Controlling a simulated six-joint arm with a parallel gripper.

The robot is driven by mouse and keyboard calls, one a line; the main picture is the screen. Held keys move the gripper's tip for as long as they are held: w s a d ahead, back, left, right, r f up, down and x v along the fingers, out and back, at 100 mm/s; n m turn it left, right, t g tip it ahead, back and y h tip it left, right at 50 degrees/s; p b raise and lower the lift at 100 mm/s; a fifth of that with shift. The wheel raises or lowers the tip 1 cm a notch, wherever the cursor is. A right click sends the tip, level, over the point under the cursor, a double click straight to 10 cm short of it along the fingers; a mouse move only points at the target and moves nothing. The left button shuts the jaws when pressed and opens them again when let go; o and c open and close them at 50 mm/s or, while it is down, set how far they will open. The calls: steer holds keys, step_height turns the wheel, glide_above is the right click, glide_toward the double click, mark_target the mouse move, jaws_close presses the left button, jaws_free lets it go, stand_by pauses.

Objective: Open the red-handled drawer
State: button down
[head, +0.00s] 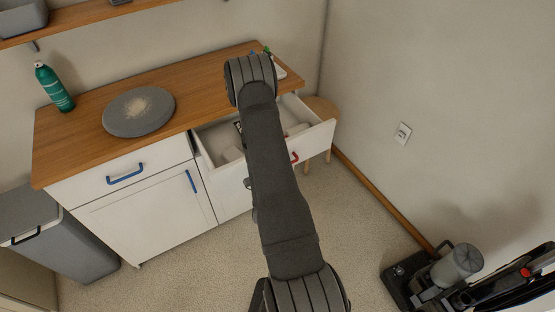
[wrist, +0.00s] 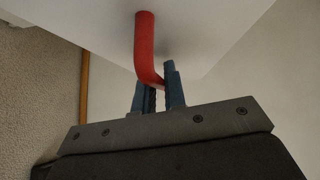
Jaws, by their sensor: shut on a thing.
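The red handle (head: 294,157) is on the front of a white drawer (head: 318,137) in the head view. The drawer is pulled out from the cabinet, and several items show inside it. In the wrist view, the red handle (wrist: 146,45) runs down between the two blue-grey fingers of my gripper (wrist: 157,88). The gripper is shut on the handle, near its bent end. In the head view my arm covers the gripper and part of the drawer.
The wooden counter (head: 85,115) bears a grey round board (head: 138,112) and a green bottle (head: 54,86). A blue-handled drawer (head: 130,178) is at left and is closed. A stool (head: 320,107) stands beside the open drawer. A vacuum cleaner (head: 450,270) stands at lower right.

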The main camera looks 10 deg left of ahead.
steer(key=shift+s+d, duration=0.2)
steer(key=c, duration=1.5)
jaws_free()
steer(key=s+r, duration=0.1)
steer(key=s, duration=1.1)
steer(key=shift+r, duration=0.4)
steer(key=shift+w, duration=0.15)
steer(key=w, duration=0.4)
steer(key=w+f, duration=0.1)
steer(key=w, duration=0.7)
steer(key=shift+a+f, duration=0.1)
steer(key=shift+f, duration=0.3)
